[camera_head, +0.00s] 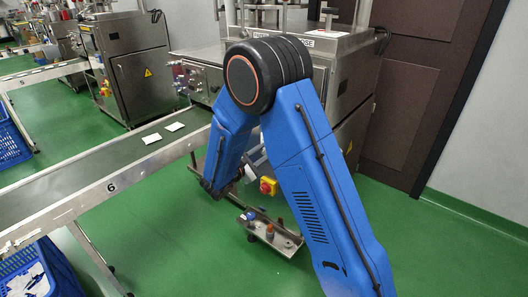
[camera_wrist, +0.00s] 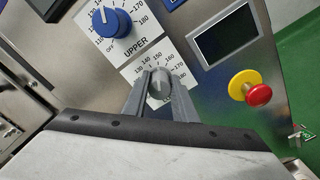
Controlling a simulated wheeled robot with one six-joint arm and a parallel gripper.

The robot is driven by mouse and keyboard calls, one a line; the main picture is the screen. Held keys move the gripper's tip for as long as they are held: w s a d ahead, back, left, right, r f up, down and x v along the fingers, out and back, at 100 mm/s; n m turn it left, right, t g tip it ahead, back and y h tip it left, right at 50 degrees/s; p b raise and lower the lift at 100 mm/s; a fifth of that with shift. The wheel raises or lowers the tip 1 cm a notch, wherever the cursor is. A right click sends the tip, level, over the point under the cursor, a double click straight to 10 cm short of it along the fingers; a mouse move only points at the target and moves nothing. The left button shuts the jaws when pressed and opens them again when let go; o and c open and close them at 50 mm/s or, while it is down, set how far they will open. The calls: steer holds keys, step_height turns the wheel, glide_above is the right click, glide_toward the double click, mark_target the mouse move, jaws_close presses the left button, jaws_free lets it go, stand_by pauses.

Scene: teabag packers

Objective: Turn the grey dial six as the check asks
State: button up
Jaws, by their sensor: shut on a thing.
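The grey dial (camera_wrist: 160,88) sits on a white scale plate on a metal panel in the wrist view. My gripper (camera_wrist: 159,76) is shut on it, with one grey finger on each side of the knob. Scale numbers show around the fingertips, but the fingers cover part of the scale, and I cannot read where the dial points. In the head view the conveyor marked 6 (camera_head: 112,187) runs at the left of my blue arm, and the dial is not clearly visible there.
A blue dial (camera_wrist: 112,22) marked UPPER is just above the grey one. A dark screen (camera_wrist: 226,36) and a red stop button on yellow (camera_wrist: 258,94) are to the right. A low metal tray (camera_head: 283,244) holds small items near my arm.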

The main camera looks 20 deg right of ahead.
stand_by(0.5)
steer(key=o, duration=1)
steer(key=shift+o, duration=0.2)
steer(key=v, duration=1.7)
steer(key=shift+s+a, duration=0.15)
